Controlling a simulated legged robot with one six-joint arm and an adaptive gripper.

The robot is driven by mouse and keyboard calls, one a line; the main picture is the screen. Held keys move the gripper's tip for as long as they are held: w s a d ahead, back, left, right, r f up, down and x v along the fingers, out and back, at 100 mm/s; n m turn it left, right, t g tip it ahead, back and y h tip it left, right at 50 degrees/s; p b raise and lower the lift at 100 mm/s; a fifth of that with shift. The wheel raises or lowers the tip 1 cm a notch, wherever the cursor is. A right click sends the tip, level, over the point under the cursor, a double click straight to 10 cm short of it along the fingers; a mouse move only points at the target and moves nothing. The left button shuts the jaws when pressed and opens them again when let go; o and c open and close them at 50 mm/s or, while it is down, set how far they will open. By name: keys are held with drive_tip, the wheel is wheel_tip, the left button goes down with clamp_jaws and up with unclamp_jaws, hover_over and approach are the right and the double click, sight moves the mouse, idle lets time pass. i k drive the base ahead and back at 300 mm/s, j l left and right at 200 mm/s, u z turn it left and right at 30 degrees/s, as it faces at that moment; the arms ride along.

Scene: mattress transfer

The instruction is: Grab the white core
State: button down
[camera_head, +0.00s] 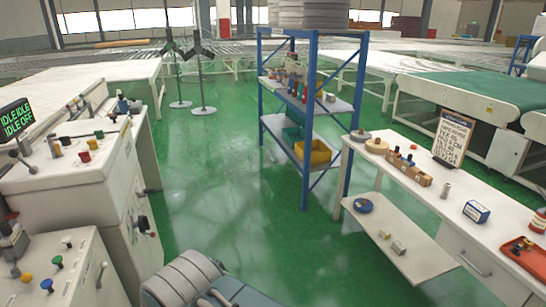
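I cannot single out a white core for certain. A small pale grey-white cylinder (445,190) stands upright on the white workbench (395,160) at the right. More small pale pieces (398,247) lie on the bench's lower shelf, too small to identify. A grey ribbed shape and a blue-grey body at the bottom middle look like parts of me. My gripper's fingers do not show, and nothing is seen held.
A blue-framed shelf (303,120) with a yellow bin (313,153) stands mid-scene. A control console (75,150) is at the left. The bench also bears a blue box (476,211), a sign (453,138) and an orange tray (526,257). Green floor (225,220) between is clear.

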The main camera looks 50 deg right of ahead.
sight(446, 189)
drive_tip(key=z, duration=2.75)
drive_tip(key=i+z, duration=0.1)
drive_tip(key=z, duration=0.25)
drive_tip(key=i+j, duration=0.15)
drive_tip(key=i, duration=0.75)
drive_tip(key=i+j, duration=0.1)
drive_tip(key=i, duration=0.8)
drive_tip(key=i+j, duration=0.15)
drive_tip(key=i, duration=0.8)
